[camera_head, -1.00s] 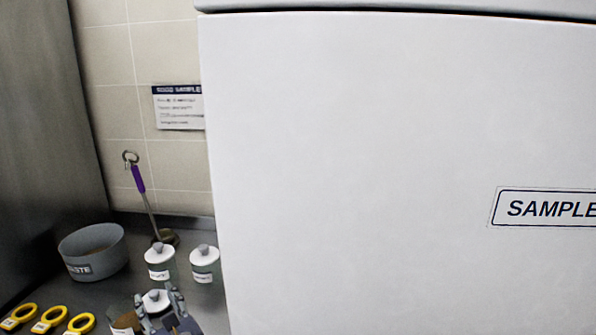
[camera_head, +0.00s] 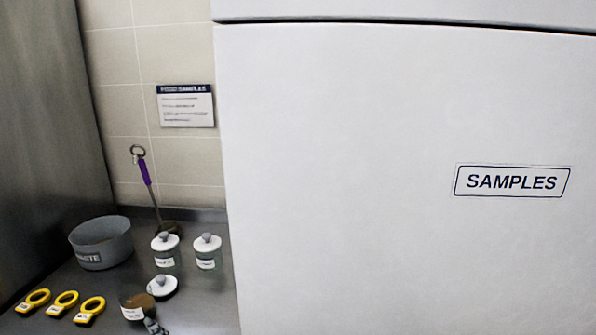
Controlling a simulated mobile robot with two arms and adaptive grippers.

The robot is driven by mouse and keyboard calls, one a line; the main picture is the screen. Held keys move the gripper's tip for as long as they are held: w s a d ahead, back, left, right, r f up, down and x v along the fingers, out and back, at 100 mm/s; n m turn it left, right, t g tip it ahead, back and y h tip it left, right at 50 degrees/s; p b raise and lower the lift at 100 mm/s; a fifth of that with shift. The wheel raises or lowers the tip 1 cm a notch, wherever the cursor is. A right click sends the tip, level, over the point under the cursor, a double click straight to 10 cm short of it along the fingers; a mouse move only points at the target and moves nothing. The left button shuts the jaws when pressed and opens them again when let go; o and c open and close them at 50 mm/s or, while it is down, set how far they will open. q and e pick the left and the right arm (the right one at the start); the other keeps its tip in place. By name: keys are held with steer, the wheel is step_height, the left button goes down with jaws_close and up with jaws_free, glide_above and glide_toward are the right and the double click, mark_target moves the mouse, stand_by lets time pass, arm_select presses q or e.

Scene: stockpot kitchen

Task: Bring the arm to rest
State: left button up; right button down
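A small part of a gripper (camera_head: 156,327), which looks like my left one, shows at the bottom edge, just right of and below an open jar (camera_head: 132,313) with brown contents. Too little of it shows to tell whether it is open or shut. A white lid with a grey knob (camera_head: 162,287) sits on the counter behind the open jar, apart from the gripper. Two lidded jars, a left one (camera_head: 166,252) and a right one (camera_head: 208,252), stand behind it. My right gripper is not in view.
A large white cabinet (camera_head: 340,120) marked SAMPLES fills the right. A grey waste bowl (camera_head: 102,245), several yellow-ringed tools (camera_head: 66,301) and a purple-handled ladle (camera_head: 146,174) leaning at the wall are on the left. The dark counter (camera_head: 205,305) is bare right of the lid.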

arm_select(q)
steer(key=s+d+f+n+g+h, duration=0.2)
steer(key=s+f+n+g+h, duration=0.15)
steer(key=s+f+n, duration=0.7)
steer(key=s+d+f+n+g+h, duration=0.25)
steer(key=s+d+n+h, duration=0.2)
steer(key=s, duration=0.35)
steer(key=s+d+f+n+g+h, duration=0.25)
steer(key=s+d+n, duration=0.25)
steer(key=s, duration=0.4)
step_height(320, 180, down, 26)
steer(key=s, duration=0.2)
steer(key=s+a+f+g, duration=0.2)
steer(key=s+a+f, duration=0.1)
steer(key=s+f, duration=1.2)
steer(key=shift+s+a+f, duration=0.2)
steer(key=shift+s+f, duration=0.15)
steer(key=shift+s, duration=0.3)
